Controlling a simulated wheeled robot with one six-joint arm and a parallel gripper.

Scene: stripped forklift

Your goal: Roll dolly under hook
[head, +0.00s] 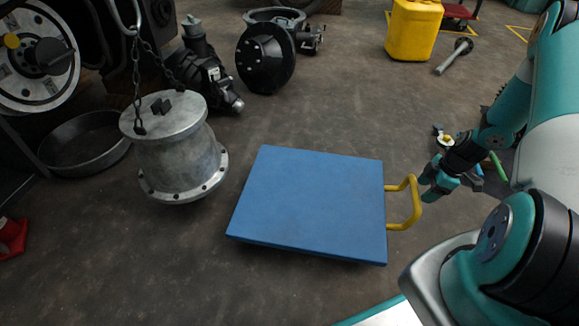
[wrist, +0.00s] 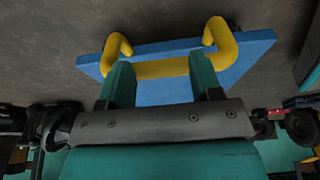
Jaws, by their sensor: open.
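The dolly is a flat blue platform (head: 308,205) low on the floor in the middle of the head view. Its yellow handle (head: 415,203) sticks out from its right edge. The hook (head: 128,22) is at the upper left, with chains holding a grey metal cylinder (head: 180,155) beside the dolly's left side. My gripper (head: 432,188) is just right of the handle. In the wrist view the open fingers (wrist: 164,85) point at the yellow handle (wrist: 160,68), with the blue platform (wrist: 165,90) behind it. I cannot tell whether the fingers touch the handle.
A round metal pan (head: 85,165) lies behind the cylinder at the left. Black machine parts (head: 265,60) and a yellow canister (head: 413,30) stand farther back. A red object (head: 12,238) is at the left edge. The floor between the dolly and the cylinder is clear.

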